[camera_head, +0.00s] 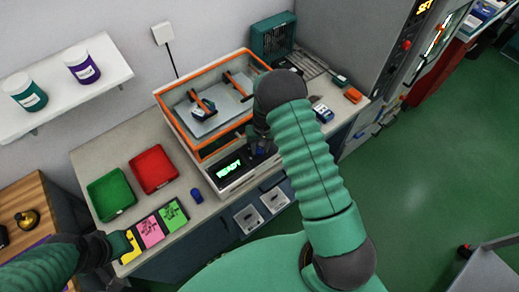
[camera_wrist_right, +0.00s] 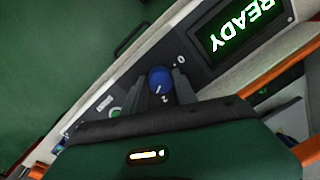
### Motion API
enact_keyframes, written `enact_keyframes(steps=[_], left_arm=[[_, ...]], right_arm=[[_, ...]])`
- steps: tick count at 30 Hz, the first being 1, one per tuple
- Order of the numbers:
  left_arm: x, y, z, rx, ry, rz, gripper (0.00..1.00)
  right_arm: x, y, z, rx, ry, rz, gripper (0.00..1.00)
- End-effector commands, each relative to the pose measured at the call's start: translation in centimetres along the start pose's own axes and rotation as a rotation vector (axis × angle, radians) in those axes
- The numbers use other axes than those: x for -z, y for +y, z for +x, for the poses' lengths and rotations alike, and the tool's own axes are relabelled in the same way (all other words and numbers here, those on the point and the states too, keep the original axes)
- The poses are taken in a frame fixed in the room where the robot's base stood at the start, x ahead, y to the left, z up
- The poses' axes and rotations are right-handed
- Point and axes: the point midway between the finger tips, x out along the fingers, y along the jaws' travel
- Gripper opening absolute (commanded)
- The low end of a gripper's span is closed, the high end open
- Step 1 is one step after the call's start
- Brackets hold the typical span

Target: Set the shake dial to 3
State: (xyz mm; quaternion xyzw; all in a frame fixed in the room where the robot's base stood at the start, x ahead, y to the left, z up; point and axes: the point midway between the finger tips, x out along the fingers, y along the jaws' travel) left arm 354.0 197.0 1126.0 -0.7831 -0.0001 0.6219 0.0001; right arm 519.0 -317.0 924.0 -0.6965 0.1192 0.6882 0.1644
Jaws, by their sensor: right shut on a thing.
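The shake dial is a blue knob (camera_wrist_right: 160,76) with a white pointer line, on the dark front panel of the orange-edged shaker box (camera_head: 228,168). My right gripper (camera_wrist_right: 160,88) is shut on the knob, one finger on each side. In the head view my arm mostly hides this gripper and the dial. The panel's screen (camera_wrist_right: 243,22) shows READY in green. My left gripper (camera_head: 120,246) is low at the left by a yellow card; its fingers are unclear.
A green tray (camera_head: 110,194) and a red tray (camera_head: 153,169) stand on the bench left of the shaker. Pink and green cards (camera_head: 162,224) lie along the front edge, with a small blue item (camera_head: 196,195) nearby. A grey cabinet (camera_head: 350,40) stands at the right.

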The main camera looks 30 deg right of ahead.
Motion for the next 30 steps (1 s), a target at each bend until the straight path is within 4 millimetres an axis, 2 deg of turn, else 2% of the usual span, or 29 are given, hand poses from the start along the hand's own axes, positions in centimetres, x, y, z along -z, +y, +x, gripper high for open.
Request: enact_keyframes(steps=[15,30], left_arm=[[-0.25,0.0,1.09,0.0,0.0,0.0,0.19],[-0.29,0.0,1.23,0.0,0.0,0.0,0.19]], right_arm=[[-0.04,-0.08,0.02,0.0,0.027,0.4,0.0],[-0.04,-0.21,-0.02,0.001,0.034,0.515,0.0]])
